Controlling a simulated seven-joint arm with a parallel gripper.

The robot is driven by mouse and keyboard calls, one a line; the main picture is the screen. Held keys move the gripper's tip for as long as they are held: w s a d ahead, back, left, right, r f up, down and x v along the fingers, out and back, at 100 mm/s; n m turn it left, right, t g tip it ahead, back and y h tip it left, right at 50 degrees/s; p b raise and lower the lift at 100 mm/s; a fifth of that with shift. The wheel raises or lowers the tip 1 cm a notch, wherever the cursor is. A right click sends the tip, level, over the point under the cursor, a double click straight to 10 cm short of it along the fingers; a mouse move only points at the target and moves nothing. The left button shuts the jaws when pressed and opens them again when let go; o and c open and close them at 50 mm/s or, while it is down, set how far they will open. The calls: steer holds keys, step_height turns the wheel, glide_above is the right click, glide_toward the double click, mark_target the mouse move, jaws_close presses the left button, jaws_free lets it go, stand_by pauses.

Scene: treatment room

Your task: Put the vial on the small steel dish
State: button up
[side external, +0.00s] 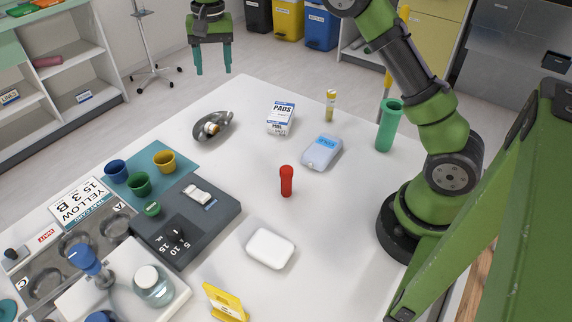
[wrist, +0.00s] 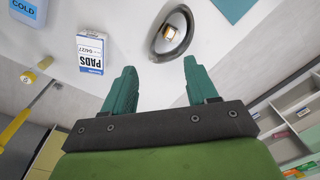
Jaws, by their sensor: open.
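The small steel dish (side external: 225,119) is an oval metal bowl near the table's far left edge. A small brown and pale object, apparently the vial (side external: 211,128), lies inside it. In the wrist view the dish (wrist: 158,42) is beyond my fingertips, with the vial (wrist: 171,32) within its rim. My gripper (side external: 213,72) is open and empty, raised near the far table edge, apart from the dish. Its two green fingers (wrist: 159,66) are spread wide in the wrist view.
A red object (side external: 287,181) stands mid-table. Coloured cups (side external: 140,184) are on a teal mat at left.

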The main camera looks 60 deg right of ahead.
steer(key=s+a+r+n+t+y, duration=0.1)
steer(key=s+r+t, duration=0.1)
steer(key=s+r, duration=0.4)
steer(key=s+r+n+t, duration=0.1)
steer(key=s+r, duration=0.2)
steer(key=s, duration=0.6)
steer(key=s+f+n+t, duration=0.1)
steer(key=s+f, duration=0.1)
steer(key=s, duration=0.5)
steer(key=s+a+f+n+t, duration=0.1)
steer(key=s+f+t, duration=0.1)
steer(key=s, duration=0.6)
steer(key=shift+a+f+n+t+y, duration=0.3)
steer(key=shift+f+y, duration=0.05)
steer(key=shift+y, duration=0.05)
